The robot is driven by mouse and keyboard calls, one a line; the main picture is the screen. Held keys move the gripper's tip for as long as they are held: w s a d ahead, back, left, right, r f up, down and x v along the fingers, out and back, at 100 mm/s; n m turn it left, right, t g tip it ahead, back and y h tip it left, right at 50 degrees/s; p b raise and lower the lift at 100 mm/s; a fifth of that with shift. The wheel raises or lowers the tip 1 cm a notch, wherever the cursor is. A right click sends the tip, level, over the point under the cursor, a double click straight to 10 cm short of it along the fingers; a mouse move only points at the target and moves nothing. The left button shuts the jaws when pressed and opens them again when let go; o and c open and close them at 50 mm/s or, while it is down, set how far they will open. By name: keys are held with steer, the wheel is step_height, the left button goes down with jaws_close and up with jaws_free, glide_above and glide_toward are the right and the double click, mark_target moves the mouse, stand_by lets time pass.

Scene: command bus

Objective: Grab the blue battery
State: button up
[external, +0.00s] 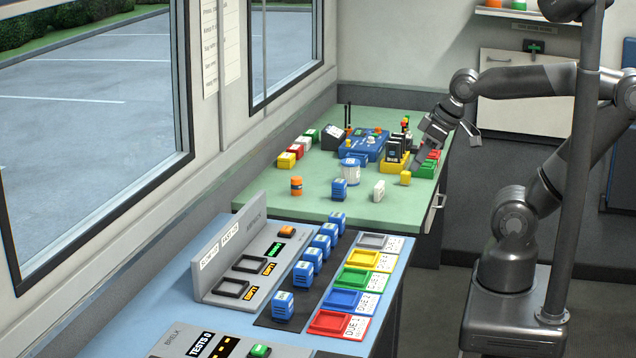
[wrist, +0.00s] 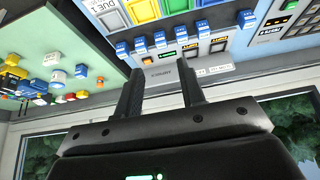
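Several similar blue battery-like blocks are in view. One blue block (external: 339,190) stands alone on the green table, and it seems to show in the wrist view (wrist: 81,70). Other blue blocks (external: 303,273) stand in a row on a dark strip of the blue console; the row also shows in the wrist view (wrist: 160,39). I cannot tell which one the task means. My gripper (external: 446,142) is above the right side of the green table, away from these blocks. In the wrist view its fingers (wrist: 160,75) are apart with nothing between them.
On the green table (external: 290,205) are a white-and-blue cup (external: 350,171), an orange cylinder (external: 296,186), a white block (external: 379,190), a yellow block (external: 405,178) and a blue device with antennas (external: 362,144). A yellow holder (external: 395,164) with black items is close to my gripper. Coloured trays (external: 345,301) line the console.

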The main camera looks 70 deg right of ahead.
steer(key=shift+o, duration=0.5)
steer(key=o, duration=0.5)
steer(key=shift+c, duration=0.2)
